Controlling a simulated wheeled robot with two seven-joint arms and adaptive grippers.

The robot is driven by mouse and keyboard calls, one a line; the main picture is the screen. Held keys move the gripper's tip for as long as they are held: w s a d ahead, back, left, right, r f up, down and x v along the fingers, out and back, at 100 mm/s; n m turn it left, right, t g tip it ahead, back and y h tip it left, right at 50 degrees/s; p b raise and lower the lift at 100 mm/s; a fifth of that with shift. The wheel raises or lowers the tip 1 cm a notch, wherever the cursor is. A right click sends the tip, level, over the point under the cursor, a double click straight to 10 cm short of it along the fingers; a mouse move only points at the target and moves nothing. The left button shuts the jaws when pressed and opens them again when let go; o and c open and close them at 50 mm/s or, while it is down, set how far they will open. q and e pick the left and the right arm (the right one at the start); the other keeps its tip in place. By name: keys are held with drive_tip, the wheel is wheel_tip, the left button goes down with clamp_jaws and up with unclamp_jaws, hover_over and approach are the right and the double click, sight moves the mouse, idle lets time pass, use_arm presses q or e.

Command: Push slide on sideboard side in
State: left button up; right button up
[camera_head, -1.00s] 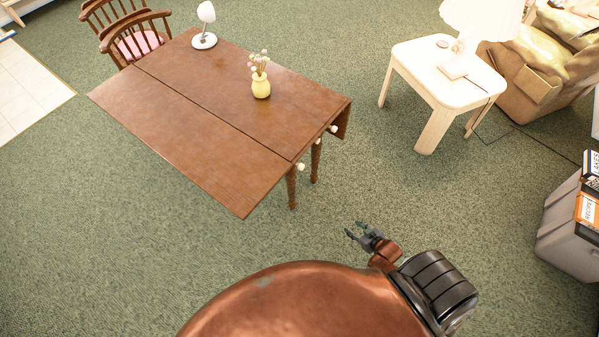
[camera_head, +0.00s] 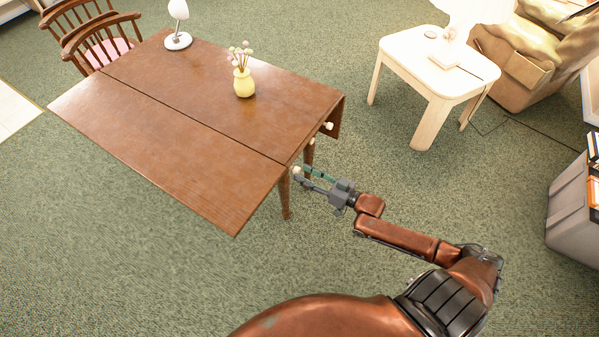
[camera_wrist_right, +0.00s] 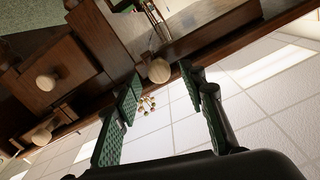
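The brown wooden drop-leaf table (camera_head: 190,110) has one leaf raised at the near left and the far right leaf hanging. A pale round knob (camera_head: 297,169) shows at its near right end, by my right gripper's fingertips. My right gripper (camera_head: 302,174) reaches in from the right, open. In the right wrist view the knob (camera_wrist_right: 159,71) sits ahead of and between the spread fingers (camera_wrist_right: 160,85); I cannot tell whether they touch it. Two more round knobs (camera_wrist_right: 46,82) (camera_wrist_right: 42,134) show at left there. My left gripper is not in view.
A yellow vase (camera_head: 244,86) and a white lamp (camera_head: 178,38) stand on the table. A pale side table (camera_head: 430,70) stands at upper right, with a grey bin (camera_head: 572,215) at the right edge.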

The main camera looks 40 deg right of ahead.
drive_tip(key=shift+x, duration=1.1)
clamp_jaws()
